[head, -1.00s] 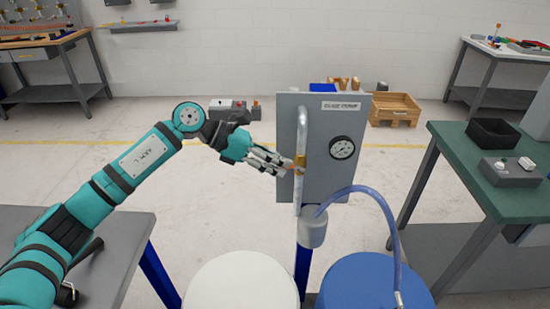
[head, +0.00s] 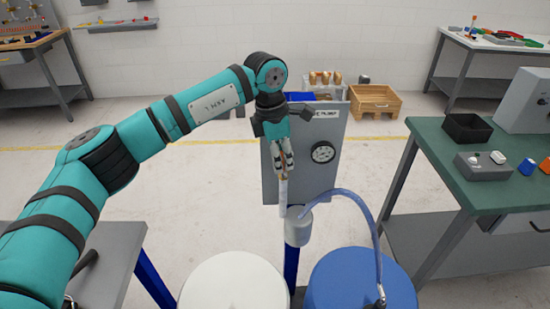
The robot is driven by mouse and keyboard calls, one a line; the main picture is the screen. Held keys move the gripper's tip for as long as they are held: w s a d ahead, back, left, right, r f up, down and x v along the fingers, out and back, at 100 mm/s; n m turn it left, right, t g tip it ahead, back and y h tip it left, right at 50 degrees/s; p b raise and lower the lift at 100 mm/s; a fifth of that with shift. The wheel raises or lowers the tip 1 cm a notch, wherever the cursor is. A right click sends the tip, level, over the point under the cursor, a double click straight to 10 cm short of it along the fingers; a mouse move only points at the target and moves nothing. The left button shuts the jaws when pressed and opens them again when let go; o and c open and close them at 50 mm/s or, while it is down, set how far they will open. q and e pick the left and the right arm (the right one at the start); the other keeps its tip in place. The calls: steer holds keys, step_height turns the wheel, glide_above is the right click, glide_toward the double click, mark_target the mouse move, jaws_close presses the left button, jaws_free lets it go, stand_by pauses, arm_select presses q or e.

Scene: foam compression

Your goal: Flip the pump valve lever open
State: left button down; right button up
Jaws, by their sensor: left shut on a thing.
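The grey pump panel (head: 319,187) stands behind two drums, with a round black-rimmed gauge (head: 323,152) on its face. A pale vertical pipe (head: 283,197) runs down its left side to a grey cylindrical pump body (head: 298,227). My left gripper (head: 286,170) comes from above with its fingers pointing down in front of the pipe. It is shut on the valve lever, which is mostly hidden between and behind the fingers; only a bit of brass or orange shows there. My right gripper is out of view.
A white drum (head: 234,284) and a blue drum (head: 361,280) stand in front of the panel, and a clear blue hose (head: 372,228) arcs to the blue one. A green-topped bench (head: 440,146) is at the right. A wooden crate (head: 374,103) lies on the floor behind.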

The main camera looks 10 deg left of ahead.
arm_select(q)
steer(key=shift+w+d+y, duration=0.1)
steer(key=shift+d+y, duration=0.5)
steer(key=shift+y, duration=0.3)
steer(key=c, duration=1.6)
jaws_free()
steer(key=shift+o, duration=1.3)
steer(key=shift+f+g, duration=0.15)
steer(key=shift+g, duration=0.15)
step_height(320, 180, up, 12)
steer(key=shift+d, duration=0.2)
